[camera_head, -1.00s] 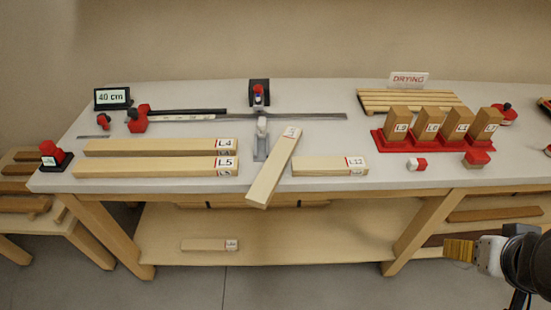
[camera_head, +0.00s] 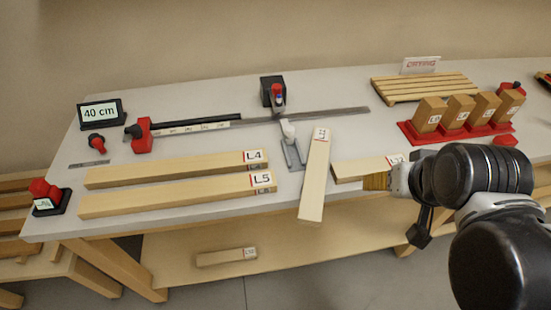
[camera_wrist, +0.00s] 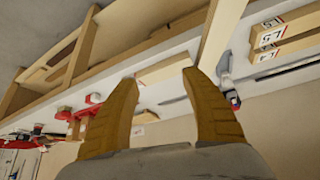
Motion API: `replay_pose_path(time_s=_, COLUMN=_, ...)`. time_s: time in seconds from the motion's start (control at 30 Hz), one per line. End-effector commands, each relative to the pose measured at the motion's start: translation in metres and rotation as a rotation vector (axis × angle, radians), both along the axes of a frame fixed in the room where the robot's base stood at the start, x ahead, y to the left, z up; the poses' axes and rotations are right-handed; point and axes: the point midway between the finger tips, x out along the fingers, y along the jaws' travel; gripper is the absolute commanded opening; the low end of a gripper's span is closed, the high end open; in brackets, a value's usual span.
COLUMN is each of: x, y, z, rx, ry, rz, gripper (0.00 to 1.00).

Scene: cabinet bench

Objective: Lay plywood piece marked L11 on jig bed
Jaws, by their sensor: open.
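A pale plywood piece (camera_head: 314,180) lies slanted across the bench's front edge, its near end overhanging. Its end label is too small to read surely as L11. It also shows in the wrist view (camera_wrist: 221,30). A measuring jig with a steel rule (camera_head: 325,112), a red stop block (camera_head: 141,134) and a grey clamp (camera_head: 291,148) lies behind it; which part is the bed I cannot tell. My gripper (camera_head: 376,182) is at the front edge, right of the slanted piece, by the shorter board (camera_head: 352,168). In the wrist view my gripper (camera_wrist: 160,78) is open with nothing held.
Boards L4 (camera_head: 170,169) and L5 (camera_head: 175,195) lie at the left. A red rack (camera_head: 465,137) of upright blocks and a slatted drying rack (camera_head: 425,88) stand at the right. A small board (camera_head: 225,257) rests on the lower shelf.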

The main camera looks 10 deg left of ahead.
Motion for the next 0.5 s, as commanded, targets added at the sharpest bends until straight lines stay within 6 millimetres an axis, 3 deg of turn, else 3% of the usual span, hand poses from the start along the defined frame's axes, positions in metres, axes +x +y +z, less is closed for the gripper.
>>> replay_pose_path(time_s=0.5, x=0.045, y=0.043, z=0.019, rx=0.049, ry=0.225, rz=-0.023, gripper=0.55)
